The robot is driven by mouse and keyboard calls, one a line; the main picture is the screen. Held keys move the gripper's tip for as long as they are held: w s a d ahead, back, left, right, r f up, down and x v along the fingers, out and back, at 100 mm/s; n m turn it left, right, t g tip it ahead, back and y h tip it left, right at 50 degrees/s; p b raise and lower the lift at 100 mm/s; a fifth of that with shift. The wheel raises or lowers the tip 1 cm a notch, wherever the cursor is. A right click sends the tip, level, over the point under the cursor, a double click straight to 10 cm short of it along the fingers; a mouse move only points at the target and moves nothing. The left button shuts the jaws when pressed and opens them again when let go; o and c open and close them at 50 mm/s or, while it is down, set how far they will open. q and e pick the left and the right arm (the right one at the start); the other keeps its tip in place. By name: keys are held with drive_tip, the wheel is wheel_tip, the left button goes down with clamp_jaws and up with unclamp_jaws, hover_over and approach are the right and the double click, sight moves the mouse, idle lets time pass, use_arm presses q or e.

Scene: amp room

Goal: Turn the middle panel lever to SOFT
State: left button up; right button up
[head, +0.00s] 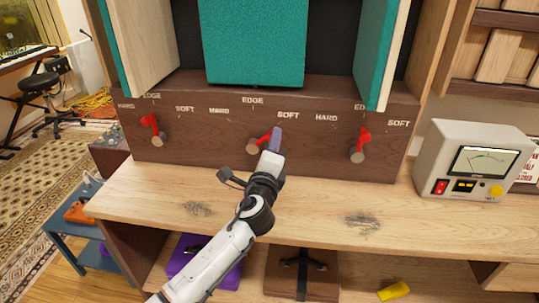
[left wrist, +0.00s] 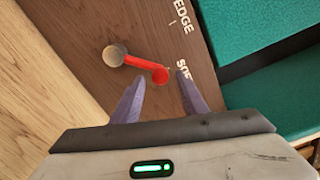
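The middle panel lever (head: 264,139) has a red handle on a grey round hub and sits low on the dark brown panel (head: 200,135). Its handle leans right from the hub, away from EDGE (head: 252,100) and toward the SOFT label (head: 288,115). My left gripper (head: 276,135) is at the panel and partly covers the lever's tip. In the left wrist view, the lever (left wrist: 143,65) also points toward SOFT (left wrist: 183,70). Its red tip lies between the open fingertips of my left gripper (left wrist: 160,78), with gaps on both sides. My right gripper is not in view.
A left lever (head: 152,126) and a right lever (head: 361,142) flank the middle one. Teal padded panels (head: 255,40) rise above. A meter box (head: 470,160) stands on the right of the wooden bench (head: 320,205), whose top is otherwise mostly clear.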

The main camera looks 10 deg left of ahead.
use_arm(q)
drive_tip(key=s, duration=0.9)
drive_tip(key=shift+d, duration=0.4)
drive_tip(key=s+a+f+n+g+y, duration=0.1)
drive_tip(key=s+a+f+n+g, duration=0.4)
drive_tip(key=s+f, duration=0.3)
drive_tip(key=s+a+f+n+g, duration=0.3)
drive_tip(key=s+a+f+n, duration=0.1)
drive_tip(key=s+f+n, duration=0.4)
drive_tip(key=s+f+n+g+h, duration=0.3)
drive_tip(key=s+n+g, duration=0.3)
drive_tip(key=s, duration=1.4)
drive_tip(key=w+d+f+t+h, duration=0.1)
drive_tip(key=d+f+t, duration=0.1)
drive_tip(key=f, duration=0.4)
drive_tip(key=w+d+f+t+h, duration=0.1)
drive_tip(key=w+d+f+t, duration=0.1)
drive_tip(key=f, duration=0.4)
drive_tip(key=shift+w+d+f+t, duration=0.25)
drive_tip(key=shift+d+f+t, duration=0.1)
drive_tip(key=shift+d, duration=0.25)
